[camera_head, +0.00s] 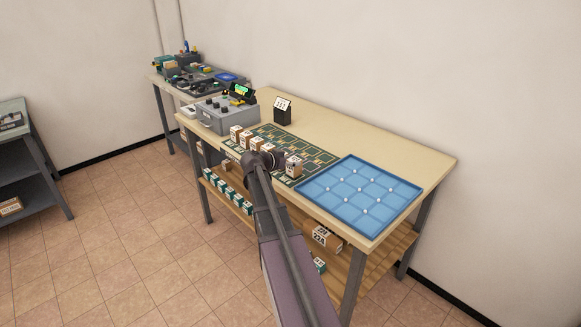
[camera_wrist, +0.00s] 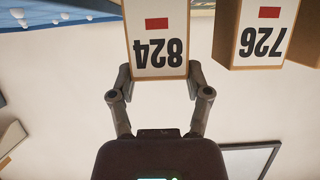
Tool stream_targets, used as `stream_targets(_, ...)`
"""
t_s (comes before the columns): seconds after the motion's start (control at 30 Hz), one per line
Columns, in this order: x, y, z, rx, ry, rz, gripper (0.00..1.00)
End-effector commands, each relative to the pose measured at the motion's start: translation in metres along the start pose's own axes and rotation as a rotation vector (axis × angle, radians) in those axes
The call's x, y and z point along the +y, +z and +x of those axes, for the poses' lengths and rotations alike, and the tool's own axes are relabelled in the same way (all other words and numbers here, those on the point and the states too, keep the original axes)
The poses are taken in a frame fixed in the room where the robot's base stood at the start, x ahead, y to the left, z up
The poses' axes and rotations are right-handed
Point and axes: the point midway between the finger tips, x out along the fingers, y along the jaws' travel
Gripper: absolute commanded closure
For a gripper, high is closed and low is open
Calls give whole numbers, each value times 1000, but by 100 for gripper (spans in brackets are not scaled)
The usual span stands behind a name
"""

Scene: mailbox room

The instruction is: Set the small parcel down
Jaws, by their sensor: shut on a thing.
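A small white-and-brown parcel marked 824 (camera_wrist: 158,32) with a red stripe sits between the fingers of my gripper (camera_wrist: 158,80), upside down in the wrist view. My gripper is shut on it. In the head view my gripper (camera_head: 278,161) is over the front of the workbench, and the box at its tip (camera_head: 294,167) appears to be this parcel. It is over or on the dark green gridded mat (camera_head: 309,153); I cannot tell if its underside touches. A parcel marked 726 (camera_wrist: 256,32) stands beside it in the wrist view, with a narrow gap between.
A row of similar parcels (camera_head: 235,132) stands along the mat's left part. A blue tray with compartments (camera_head: 359,193) lies to the right. A grey control box (camera_head: 222,114) and a dark number stand (camera_head: 283,109) are behind. The bench's back right is bare.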

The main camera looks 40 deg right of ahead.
Motion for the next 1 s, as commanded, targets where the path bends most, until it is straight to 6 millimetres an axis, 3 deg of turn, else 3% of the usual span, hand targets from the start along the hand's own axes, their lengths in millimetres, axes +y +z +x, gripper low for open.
stream_targets(0.57,0,6,3,0,1,0,89)
stream_targets(0.6,0,6,3,0,1,0,28)
stream_targets(0.7,0,5,3,0,1,0,2)
stream_targets(1.0,0,5,3,0,1,0,2)
